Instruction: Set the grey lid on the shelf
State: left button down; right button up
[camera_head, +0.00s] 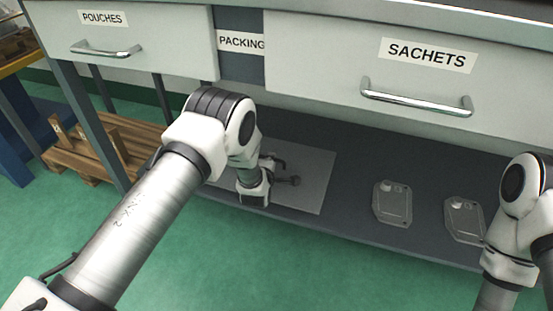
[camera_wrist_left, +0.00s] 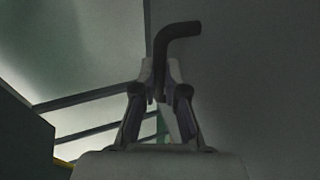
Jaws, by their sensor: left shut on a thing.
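Two grey lid-like castings lie flat on the dark low shelf (camera_head: 350,222): one grey casting (camera_head: 392,204) and another (camera_head: 464,219) further right. Each has a small raised boss. My left gripper (camera_head: 284,173) is under the bench, above a flat grey panel (camera_head: 316,190) on the shelf, left of both castings. In the left wrist view, my left gripper (camera_wrist_left: 160,92) is shut on a dark bent rod (camera_wrist_left: 178,32), whose end turns right. No casting is in its jaws. My right arm enters at the right edge; its gripper is not visible.
Drawers marked POUCHES (camera_head: 150,35) and SACHETS (camera_head: 420,75) hang above the shelf, with bar handles. A PACKING label (camera_head: 241,42) is between them. A bench leg (camera_head: 92,130) and wooden pallet (camera_head: 75,162) stand left. The green floor in front is open.

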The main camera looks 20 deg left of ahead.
aim_at(273, 151)
pick_arm(q)
jog(key=b+x, duration=0.1)
jog(key=x, duration=0.1)
jog(key=r+b+x, duration=0.1)
jog(key=x, duration=0.2)
jog(key=b+x, duration=0.1)
jog(key=x, duration=0.1)
jog(key=shift+w+a+r+b, duration=0.15)
jog(key=shift+w+a+b, duration=0.2)
jog(key=shift+w, duration=0.1)
jog(key=f+b, duration=0.3)
jog(key=shift+w+f, duration=0.25)
jog(key=shift+f, duration=0.1)
jog(key=shift+r, duration=0.3)
jog(key=shift+f, duration=0.2)
jog(key=c, duration=1.2)
grip_release()
